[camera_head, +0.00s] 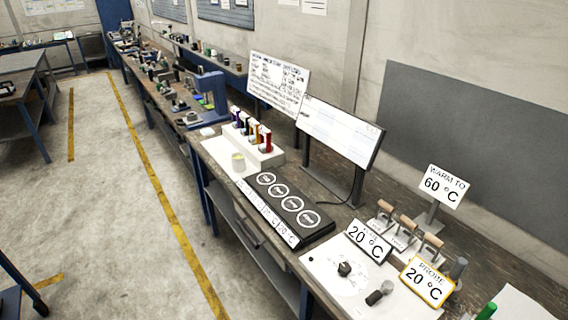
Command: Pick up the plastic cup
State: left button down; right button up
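Neither of my grippers is in view.
A black panel with several ringed discs (288,203) lies in front of the vial rack (255,143). Two display boards (340,130) stand behind. Temperature signs (427,282) and wooden-handled tools (407,228) are at right. The floor left of the bench (110,220) is clear.

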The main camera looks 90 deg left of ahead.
aim_at(239, 162)
jog(key=u, duration=3.25)
